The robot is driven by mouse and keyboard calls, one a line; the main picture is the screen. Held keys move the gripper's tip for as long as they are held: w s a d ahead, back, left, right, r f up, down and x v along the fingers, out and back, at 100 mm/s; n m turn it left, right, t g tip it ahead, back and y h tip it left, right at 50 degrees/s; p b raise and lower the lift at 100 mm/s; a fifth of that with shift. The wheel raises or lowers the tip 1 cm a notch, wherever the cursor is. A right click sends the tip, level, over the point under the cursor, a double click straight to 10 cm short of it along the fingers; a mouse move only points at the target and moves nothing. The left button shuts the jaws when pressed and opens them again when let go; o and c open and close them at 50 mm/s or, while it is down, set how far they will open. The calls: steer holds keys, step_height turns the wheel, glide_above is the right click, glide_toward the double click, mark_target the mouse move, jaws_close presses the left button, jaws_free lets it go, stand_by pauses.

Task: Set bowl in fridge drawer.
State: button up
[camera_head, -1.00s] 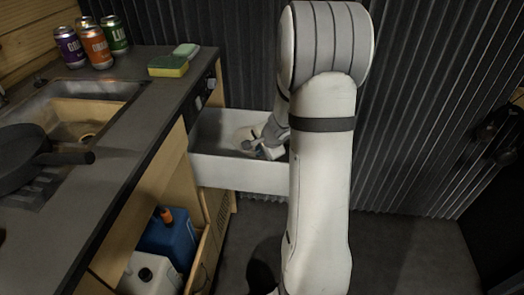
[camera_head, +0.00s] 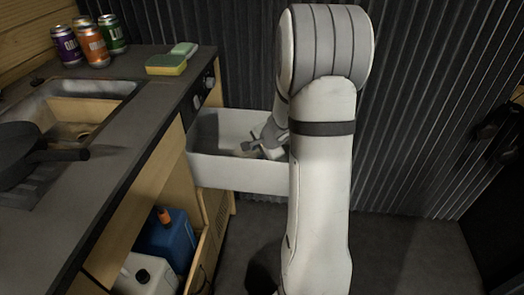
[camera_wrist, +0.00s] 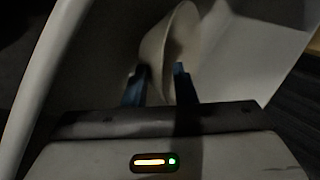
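The fridge drawer (camera_head: 225,170) is a white, open-topped box pulled out from the counter's end. The bowl (camera_head: 240,153) is cream and shows only as a small patch inside the drawer, mostly hidden by the front wall and my gripper (camera_head: 260,147). In the wrist view the bowl (camera_wrist: 182,35) is seen nearly edge-on, just beyond my gripper (camera_wrist: 162,70). My two blue-padded fingers stand apart on either side of the bowl's near wall, with a clear gap between them. Whether either finger touches the bowl, and whether the bowl rests on the drawer's floor, I cannot tell.
The counter (camera_head: 130,115) runs along the left with a sink, a dark pan (camera_head: 30,155), several cans and a sponge (camera_head: 166,65). Below are a blue jug (camera_head: 170,240) and a white jug (camera_head: 145,275). A corrugated wall stands behind the drawer. Floor at right is clear.

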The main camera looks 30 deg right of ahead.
steer(key=shift+s+a+f, duration=0.15)
steer(key=shift+s+f, duration=0.15)
steer(key=shift+r+p, duration=0.3)
steer(key=shift+p, duration=0.25)
steer(key=w+r+p+v, duration=0.1)
steer(key=p+v, duration=0.4)
steer(key=v, duration=0.6)
steer(key=s+a+r+n+g+y, duration=0.1)
steer(key=s+a+r+n, duration=0.25)
steer(key=a, duration=0.25)
steer(key=s+a+r+n+g, duration=0.1)
steer(key=s+a+r+n, duration=0.1)
steer(key=s+a+n, duration=0.3)
steer(key=s+a+r+n+g+h, duration=0.2)
steer(key=s+a+n, duration=0.2)
steer(key=s+n, duration=0.3)
steer(key=s, duration=0.4)
steer(key=shift+a+g, duration=0.25)
steer(key=shift+g, duration=0.15)
